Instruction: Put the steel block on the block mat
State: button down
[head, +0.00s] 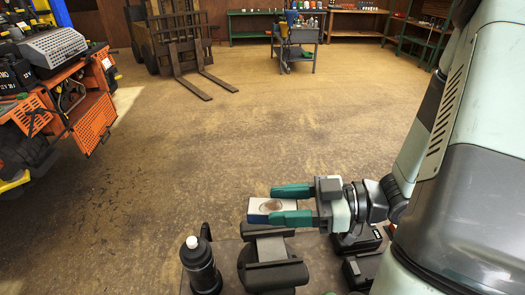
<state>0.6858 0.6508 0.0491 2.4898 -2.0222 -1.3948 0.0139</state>
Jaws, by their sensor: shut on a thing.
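My gripper (291,204) is shut on a small pale box (262,207) with a brown oval mark on top and blue on its side. The teal fingers lie on its far and near sides, and it is held above or just beyond the bench's far edge. A light grey metal piece (271,248) shows between the dark jaws of a vise (272,275) just below; I cannot tell whether it is the steel block or part of the vise. I cannot make out a block mat.
A black bottle (203,270) with a white cap stands left of the vise on the grey bench (230,255). Dark boxy items (360,268) sit to the right.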

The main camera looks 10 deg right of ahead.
jog(key=w+r+m+t+h, duration=0.35)
jog(key=w+m+t, duration=0.35)
jog(key=w, duration=0.7)
jog(key=w+d+r+m+t+h, duration=0.2)
jog(key=w+r+m+t+h, duration=0.4)
jog(key=h, duration=0.6)
jog(key=shift+w+d+r+m, duration=0.3)
jog(key=shift+w+r+m, duration=0.75)
jog(key=shift+w+m, duration=0.3)
jog(key=shift+s+h, duration=0.1)
jog(key=shift+h, duration=0.15)
jog(key=shift+f, duration=0.15)
